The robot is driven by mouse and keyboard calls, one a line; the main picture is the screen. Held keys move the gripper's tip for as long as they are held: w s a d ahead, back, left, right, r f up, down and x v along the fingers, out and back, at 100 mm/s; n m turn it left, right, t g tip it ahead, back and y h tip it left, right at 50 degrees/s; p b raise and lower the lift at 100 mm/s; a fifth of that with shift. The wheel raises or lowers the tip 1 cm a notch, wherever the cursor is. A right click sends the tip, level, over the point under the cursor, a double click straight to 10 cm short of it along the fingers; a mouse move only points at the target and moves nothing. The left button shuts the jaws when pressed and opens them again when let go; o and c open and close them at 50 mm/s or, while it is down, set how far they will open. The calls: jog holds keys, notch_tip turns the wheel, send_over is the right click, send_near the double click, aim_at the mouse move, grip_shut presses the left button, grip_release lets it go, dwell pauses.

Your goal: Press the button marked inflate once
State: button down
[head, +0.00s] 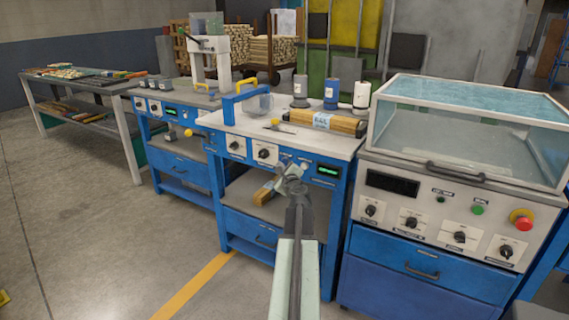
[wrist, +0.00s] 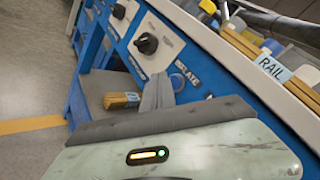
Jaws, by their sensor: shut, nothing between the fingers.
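The blue front panel of the middle bench carries a label ending in "LATE" (wrist: 187,76), its first letters hidden behind my gripper (wrist: 160,82) in the wrist view. My gripper, also in the head view (head: 291,171), is shut and empty. Its tips are close in front of the panel, beside the label and below a black knob (wrist: 147,43). I cannot tell whether they touch the panel. The button for that label is not clearly seen; my gripper may cover it. In the head view the tips overlap the panel between the knob (head: 264,154) and a green display (head: 327,170).
A brush (head: 262,194) lies on the shelf below the panel. A wooden block marked RAIL (head: 328,123) and several bottles stand on the benchtop. A vacuum-like cabinet with a clear lid (head: 470,140) and a red stop button (head: 521,219) stands right. Open floor lies left.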

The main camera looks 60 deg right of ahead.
dwell(0.3)
jog(key=shift+d, duration=0.45)
jog(key=shift+d, duration=0.35)
dwell(0.4)
dwell(0.3)
jog(key=shift+a, duration=0.8)
jog(key=a, duration=0.5)
dwell(0.7)
